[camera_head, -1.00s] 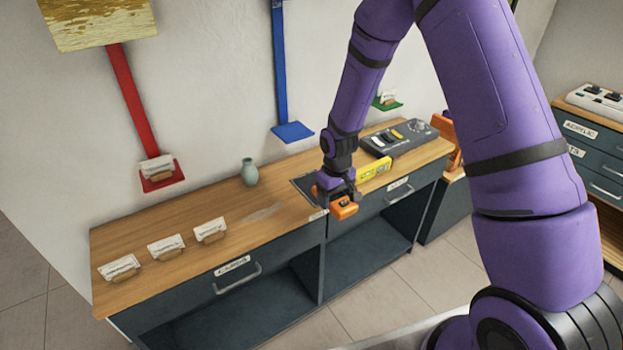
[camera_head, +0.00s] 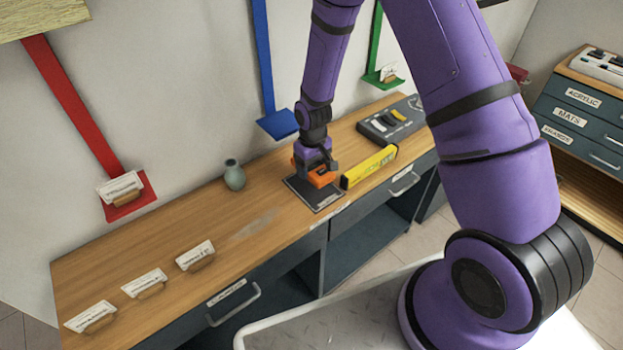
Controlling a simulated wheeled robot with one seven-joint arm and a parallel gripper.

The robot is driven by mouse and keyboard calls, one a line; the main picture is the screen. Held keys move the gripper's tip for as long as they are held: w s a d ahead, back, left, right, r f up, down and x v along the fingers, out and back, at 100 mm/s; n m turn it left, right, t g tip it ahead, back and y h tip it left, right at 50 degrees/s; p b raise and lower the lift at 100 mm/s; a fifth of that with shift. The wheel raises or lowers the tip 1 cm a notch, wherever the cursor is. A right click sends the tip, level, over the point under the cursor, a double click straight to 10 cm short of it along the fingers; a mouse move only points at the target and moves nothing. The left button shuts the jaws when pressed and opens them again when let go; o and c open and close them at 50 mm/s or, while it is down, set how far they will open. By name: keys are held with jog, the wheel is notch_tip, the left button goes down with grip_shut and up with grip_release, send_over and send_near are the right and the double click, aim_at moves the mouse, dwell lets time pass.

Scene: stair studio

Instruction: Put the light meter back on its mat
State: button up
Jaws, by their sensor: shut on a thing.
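My gripper (camera_head: 314,172) is shut on an orange device (camera_head: 322,179), which looks like the light meter. It holds the device over the right part of a dark mat (camera_head: 322,199) on the wooden counter. The mat's front and left parts show bare. I cannot tell whether the device touches the mat or hangs just above it. My gripper hides the device's back.
A yellow level (camera_head: 369,166) stands just right of the mat. A dark control box (camera_head: 391,122) lies farther right. A grey-green vase (camera_head: 234,175) stands to the left. Several card holders (camera_head: 145,284) line the counter's left part. The wooden counter (camera_head: 180,225) is otherwise mostly clear.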

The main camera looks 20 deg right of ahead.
aim_at(313, 165)
jog(key=shift+f, duration=2.95)
jog(key=o, duration=1)
jog(key=shift+f, duration=0.1)
jog(key=shift+o, duration=0.2)
notch_tip(313, 165, up, 12)
jog(key=shift+r, duration=0.25)
jog(key=s+d+r+m+t, duration=0.1)
jog(key=s+d+r, duration=0.15)
jog(key=r, duration=0.65)
jog(key=s+d+r+t, duration=0.1)
jog(key=s+r, duration=0.3)
jog(key=r, duration=0.4)
jog(key=s+d+r+m+t, duration=0.1)
jog(key=s+r, duration=0.2)
jog(key=r, duration=0.6)
jog(key=s+d+r+t, duration=0.1)
jog(key=s+r, duration=0.4)
jog(key=s, duration=0.5)
jog(key=s+d+r+m+t, duration=0.1)
jog(key=s+r, duration=0.4)
jog(key=s, duration=0.4)
jog(key=shift+s+d+m, duration=0.2)
jog(key=shift+s+m, duration=0.1)
jog(key=shift+s, duration=0.1)
